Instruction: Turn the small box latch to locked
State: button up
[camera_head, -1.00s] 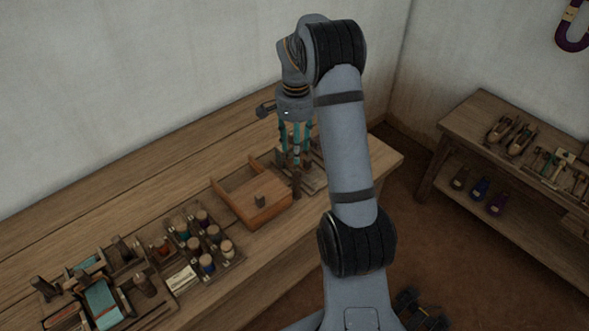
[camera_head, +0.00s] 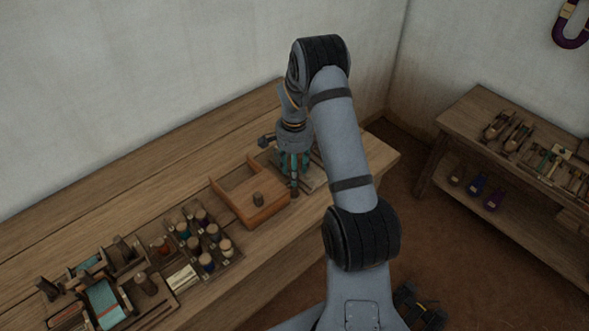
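A small wooden box (camera_head: 262,213) with an orange-brown lid or front sits on the workbench, left of my gripper. My gripper (camera_head: 295,184) points down just right of the box, low over a wooden tray or board (camera_head: 311,180). Its teal fingers are small and partly merged with dark parts there. I cannot tell whether they are open or touching anything.
A rack of thread spools (camera_head: 205,243) stands left of the box. Farther left is a tray with a teal piece (camera_head: 104,302). A side table (camera_head: 470,122) with tools stands at the right. The bench's back strip along the wall is clear.

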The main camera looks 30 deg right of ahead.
jog(key=shift+c, duration=0.2)
grip_shut()
dwell(0.3)
jog(key=shift+n+b, duration=0.3)
jog(key=n+b, duration=0.2)
jog(key=n, duration=0.1)
jog(key=shift+w+f+n, duration=0.1)
jog(key=shift+n, duration=0.3)
jog(key=n+b, duration=0.1)
jog(key=n, duration=0.3)
jog(key=shift+n, duration=0.3)
jog(key=n+b, duration=0.1)
jog(key=n, duration=0.3)
jog(key=shift+n, duration=2.4)
